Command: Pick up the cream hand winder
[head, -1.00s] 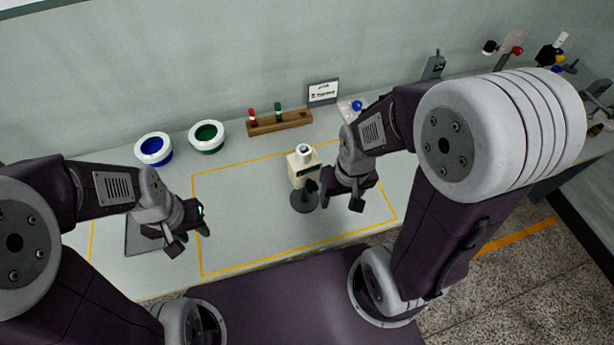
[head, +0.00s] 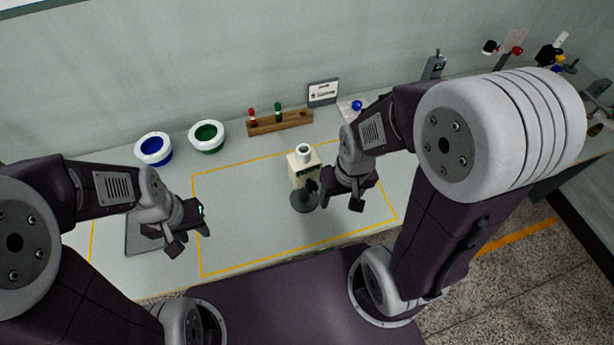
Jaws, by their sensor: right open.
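The cream hand winder (head: 301,164) stands upright on the table, inside the yellow outline. It has a pale round top and a dark grey round base or disc (head: 304,201) at its front. My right gripper (head: 335,197) is open just to the right of the winder's front, with one dark finger overlapping it in the picture. I cannot tell whether that finger touches it. My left gripper (head: 190,240) is open and empty, well to the left, above a dark-edged flat plate (head: 136,238).
A blue-lined bowl (head: 154,149) and a green-lined bowl (head: 206,136) stand at the back left. A wooden rack (head: 281,123) holds a red and a green spindle. A small sign (head: 323,93) stands behind. The table between my grippers is clear.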

